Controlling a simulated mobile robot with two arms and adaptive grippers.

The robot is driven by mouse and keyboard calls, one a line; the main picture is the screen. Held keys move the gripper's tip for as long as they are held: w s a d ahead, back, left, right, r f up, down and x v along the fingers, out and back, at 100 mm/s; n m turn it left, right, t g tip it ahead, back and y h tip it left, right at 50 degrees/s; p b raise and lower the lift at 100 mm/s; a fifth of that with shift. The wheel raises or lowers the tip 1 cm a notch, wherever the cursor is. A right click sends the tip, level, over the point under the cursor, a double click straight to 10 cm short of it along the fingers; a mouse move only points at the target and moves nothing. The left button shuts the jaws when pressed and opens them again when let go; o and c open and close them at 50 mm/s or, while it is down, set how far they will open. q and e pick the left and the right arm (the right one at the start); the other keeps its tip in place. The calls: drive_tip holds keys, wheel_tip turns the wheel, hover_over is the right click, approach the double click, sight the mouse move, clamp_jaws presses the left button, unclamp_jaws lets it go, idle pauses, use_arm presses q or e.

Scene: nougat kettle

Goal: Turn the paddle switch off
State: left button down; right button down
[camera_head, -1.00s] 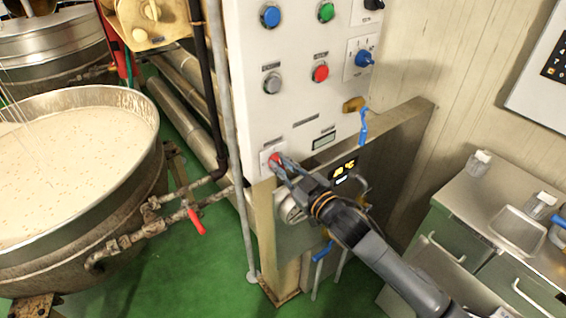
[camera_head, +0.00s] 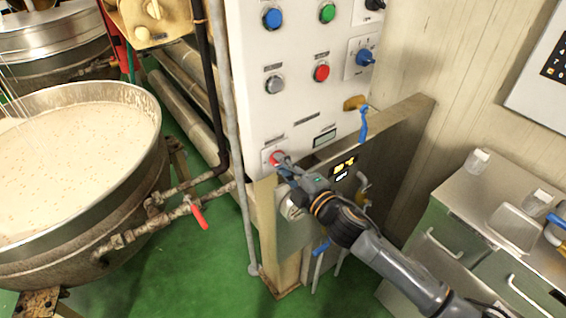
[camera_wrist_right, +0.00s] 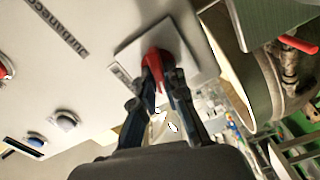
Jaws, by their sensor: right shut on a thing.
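The red paddle switch (camera_head: 277,158) sits on a small square plate low on the white control panel (camera_head: 292,110), near the panel's lower left corner. My right gripper (camera_head: 284,161) reaches it from the lower right. In the right wrist view the switch (camera_wrist_right: 155,60) shows red between the fingertips of the right gripper (camera_wrist_right: 160,78), which are shut on it. The fingers hide part of the switch, so its exact setting is hard to tell. My left gripper is in none of the views.
Blue, green, grey and red (camera_head: 321,72) buttons and a blue knob (camera_head: 366,58) sit higher on the panel. A large kettle (camera_head: 150,170) of pale mix stands at left, with a red-handled valve (camera_head: 198,216). A steel cabinet (camera_head: 470,205) stands at right.

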drive_tip(key=shift+f+n, duration=0.1)
drive_tip(key=shift+n, duration=1.4)
drive_tip(key=c, duration=1.4)
unclamp_jaws()
drive_tip(key=v, duration=1.2)
